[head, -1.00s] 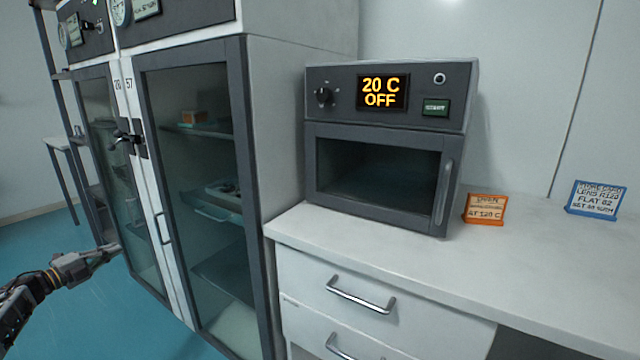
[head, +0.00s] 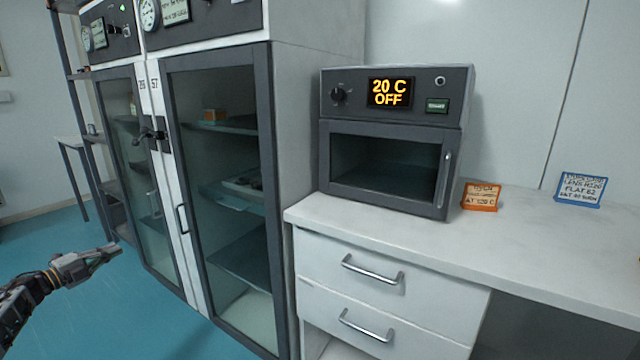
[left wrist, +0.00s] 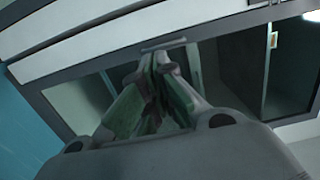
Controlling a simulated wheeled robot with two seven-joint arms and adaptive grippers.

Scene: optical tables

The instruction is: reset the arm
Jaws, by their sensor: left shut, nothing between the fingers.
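My left gripper (head: 112,250) is at the left of the head view, over the blue floor and in front of the tall cabinets. Its fingers are together and hold nothing. In the left wrist view the closed fingers (left wrist: 158,85) point toward a glass cabinet door, and I cannot tell the exact gap. My right gripper is not in any view.
A glass-door cabinet (head: 268,190) with a dark frame stands right of my left gripper, its doors shut. A small oven (head: 395,145) reading 20 C OFF sits on the white counter (head: 420,225). An orange sign (head: 481,197) and a blue sign (head: 580,189) stand beside it.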

